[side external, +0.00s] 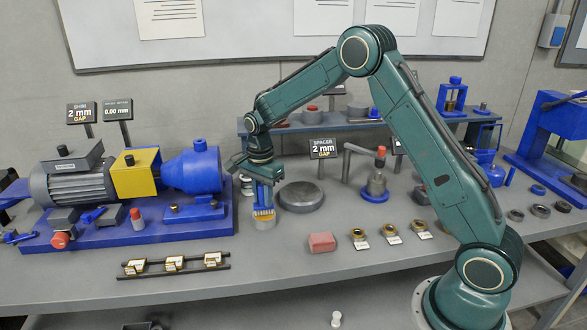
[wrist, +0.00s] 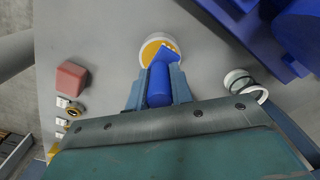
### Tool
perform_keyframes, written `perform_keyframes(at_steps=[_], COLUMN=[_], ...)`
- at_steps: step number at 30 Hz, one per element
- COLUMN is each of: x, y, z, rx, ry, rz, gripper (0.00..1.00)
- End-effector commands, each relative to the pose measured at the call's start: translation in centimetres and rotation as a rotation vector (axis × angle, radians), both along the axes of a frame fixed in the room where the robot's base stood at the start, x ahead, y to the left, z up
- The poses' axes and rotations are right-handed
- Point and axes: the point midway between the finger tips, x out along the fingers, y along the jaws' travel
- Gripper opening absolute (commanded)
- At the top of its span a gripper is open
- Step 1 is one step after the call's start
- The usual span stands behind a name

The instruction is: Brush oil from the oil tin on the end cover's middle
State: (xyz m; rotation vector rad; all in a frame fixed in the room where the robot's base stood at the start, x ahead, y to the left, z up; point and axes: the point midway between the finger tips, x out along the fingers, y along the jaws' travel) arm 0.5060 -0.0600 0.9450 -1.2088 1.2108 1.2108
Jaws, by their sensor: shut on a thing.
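My gripper (side external: 263,184) is shut on a blue-handled brush, which also shows between the jaws in the wrist view (wrist: 159,84). The brush points down, with its head over the oil tin (wrist: 146,58), a white round tin with yellow-orange oil. In the side view the tin (side external: 264,225) stands on the bench directly below the brush. The bristle tip overlaps the oil; I cannot tell how deep it sits. A flat round grey disc (side external: 301,197) lies just right of the tin; I cannot tell for sure if it is the end cover.
A blue pump housing (side external: 192,170) and grey motor (side external: 75,183) stand on a blue base at left. A red block (side external: 321,242) and several small rings on cards lie at right. A black rack (side external: 175,266) lies in front. The bench front is mostly clear.

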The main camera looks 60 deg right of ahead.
Motion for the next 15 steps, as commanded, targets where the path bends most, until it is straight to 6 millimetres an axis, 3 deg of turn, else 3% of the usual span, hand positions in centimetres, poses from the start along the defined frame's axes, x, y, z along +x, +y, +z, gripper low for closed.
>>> perform_keyframes(at_steps=[15], x=[0.00], y=[0.00], z=[-0.47], rx=[0.000], ry=[0.000], rz=[0.000], gripper=[0.00])
